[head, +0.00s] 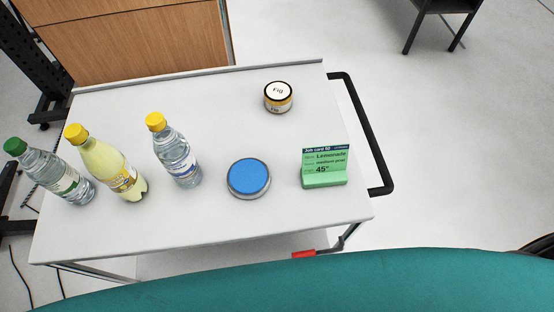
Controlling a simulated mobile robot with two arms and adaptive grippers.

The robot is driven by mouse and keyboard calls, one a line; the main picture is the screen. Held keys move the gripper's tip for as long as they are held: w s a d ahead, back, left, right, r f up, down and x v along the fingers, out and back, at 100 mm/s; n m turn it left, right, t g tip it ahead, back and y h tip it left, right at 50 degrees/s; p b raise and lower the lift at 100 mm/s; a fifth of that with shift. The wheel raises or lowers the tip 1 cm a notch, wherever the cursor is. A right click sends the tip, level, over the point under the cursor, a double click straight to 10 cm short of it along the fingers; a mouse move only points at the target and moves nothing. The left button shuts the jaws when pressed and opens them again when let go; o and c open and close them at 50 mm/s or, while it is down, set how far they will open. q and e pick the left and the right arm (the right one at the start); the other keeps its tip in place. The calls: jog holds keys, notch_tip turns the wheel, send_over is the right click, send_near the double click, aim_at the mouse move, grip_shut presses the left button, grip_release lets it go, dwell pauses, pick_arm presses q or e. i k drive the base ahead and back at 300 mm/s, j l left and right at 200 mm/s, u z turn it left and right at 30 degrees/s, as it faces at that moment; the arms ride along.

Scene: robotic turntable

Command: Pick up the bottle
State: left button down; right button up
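Three bottles stand upright on the left part of a white cart top (225,110). A clear bottle with a green cap (55,178) is farthest left, at the cart's edge. A pale yellow bottle with a yellow cap (108,167) is beside it. A clear bottle with a yellow cap and a blue and white label (176,155) is to the right of these. A green card stand (324,167) at the right reads "Job card", "Lemonade", "medium-prep" and "45°". Neither of my grippers shows in the head view.
A round blue-topped disc (249,178) lies right of the bottles. A jar labelled "Fig" (278,97) stands farther back. A black handle (366,135) runs along the cart's right side. A teal surface (330,285) fills the front. The cart's middle back is clear.

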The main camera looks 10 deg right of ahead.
aim_at(102, 158)
jog(key=k+j+u, duration=0.1)
jog(key=u, duration=0.9)
